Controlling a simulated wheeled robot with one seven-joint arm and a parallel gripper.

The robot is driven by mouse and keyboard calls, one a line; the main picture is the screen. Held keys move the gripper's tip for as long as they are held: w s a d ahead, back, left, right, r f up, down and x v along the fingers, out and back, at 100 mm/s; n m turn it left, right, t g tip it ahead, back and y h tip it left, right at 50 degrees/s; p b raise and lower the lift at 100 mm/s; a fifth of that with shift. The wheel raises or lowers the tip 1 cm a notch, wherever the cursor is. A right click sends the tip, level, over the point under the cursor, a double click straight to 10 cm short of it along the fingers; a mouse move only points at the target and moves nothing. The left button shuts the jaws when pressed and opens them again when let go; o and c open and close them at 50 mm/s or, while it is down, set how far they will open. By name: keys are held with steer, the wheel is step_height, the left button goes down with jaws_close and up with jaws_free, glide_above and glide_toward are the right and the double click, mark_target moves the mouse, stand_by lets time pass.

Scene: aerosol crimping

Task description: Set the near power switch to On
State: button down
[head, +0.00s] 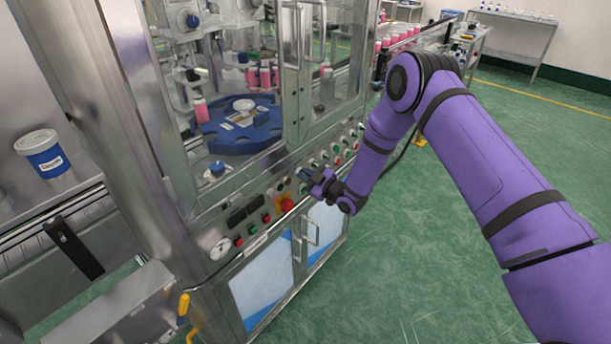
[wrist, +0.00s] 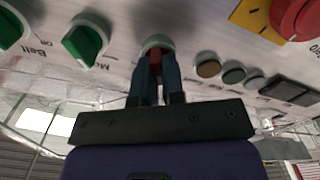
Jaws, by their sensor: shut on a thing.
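My gripper (head: 318,183) is at the machine's front control panel, just right of the red emergency stop in the head view. In the wrist view my gripper (wrist: 158,80) has its two dark fingers closed around a red knob (wrist: 156,62). This looks like the near power switch, with a pale round bezel (wrist: 157,43) behind it. The fingers cover most of the knob and its label, so I cannot read its setting. In the head view my gripper hides this switch.
Two green rotary switches (wrist: 86,42) stand left of the fingers in the wrist view, one by the word "Belt". A red emergency stop (head: 287,204) on a yellow plate and small round buttons (wrist: 208,69) are close by. The green floor (head: 400,270) is open.

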steer(key=shift+m, duration=0.3)
steer(key=m, duration=1.1)
steer(key=shift+w+d+f, duration=0.1)
steer(key=shift+w+d, duration=0.15)
steer(key=shift+d, duration=0.05)
steer(key=shift+m, duration=0.3)
steer(key=c, duration=1.2)
jaws_free()
steer(key=v, duration=1)
steer(key=shift+s+d, duration=0.25)
steer(key=shift+d, duration=0.05)
